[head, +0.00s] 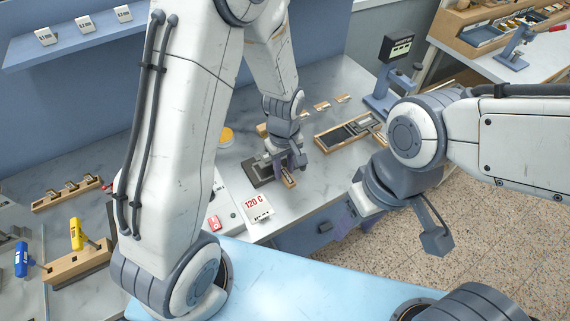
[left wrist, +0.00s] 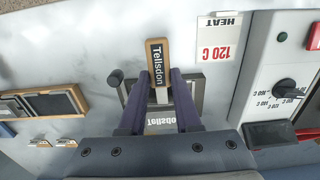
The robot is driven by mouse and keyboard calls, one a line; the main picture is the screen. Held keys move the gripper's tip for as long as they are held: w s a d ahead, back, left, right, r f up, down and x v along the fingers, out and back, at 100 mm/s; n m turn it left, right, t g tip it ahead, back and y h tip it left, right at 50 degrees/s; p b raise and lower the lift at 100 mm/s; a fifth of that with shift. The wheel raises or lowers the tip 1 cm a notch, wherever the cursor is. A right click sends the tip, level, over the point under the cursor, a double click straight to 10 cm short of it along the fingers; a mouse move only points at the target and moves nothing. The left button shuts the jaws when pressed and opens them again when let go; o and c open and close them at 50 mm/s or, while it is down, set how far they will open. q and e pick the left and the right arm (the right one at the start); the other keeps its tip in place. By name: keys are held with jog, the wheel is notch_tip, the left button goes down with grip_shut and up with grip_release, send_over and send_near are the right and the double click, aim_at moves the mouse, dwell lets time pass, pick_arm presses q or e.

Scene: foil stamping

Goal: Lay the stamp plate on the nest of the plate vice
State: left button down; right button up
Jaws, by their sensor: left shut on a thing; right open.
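The stamp plate (left wrist: 157,63), a wooden-edged block with a dark "Tellsdon" face, is between the purple fingers of my left gripper (left wrist: 161,82) in the left wrist view. My left gripper (head: 289,163) is shut on it, and its wooden end (head: 288,181) shows below the fingers in the head view. The plate vice (head: 256,175) is a dark grey base under and beside this gripper. I cannot tell whether the plate touches the nest. My right gripper (head: 357,220) is open, off the bench's front edge.
A "120 C" heat card (head: 257,206) and a control box (left wrist: 280,75) with a knob stand close beside the vice. A tray with dark panels (head: 345,134) and a display stand (head: 390,75) are behind, to the right.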

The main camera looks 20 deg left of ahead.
pick_arm(q)
jog(key=shift+s+f+b, duration=0.15)
jog(key=shift+f+b, duration=1.25)
jog(key=shift+f, duration=0.6)
jog(key=c, duration=0.5)
grip_release()
notch_tip(320, 180, up, 10)
jog(key=shift+r+b, duration=0.25)
jog(key=shift+b, duration=0.15)
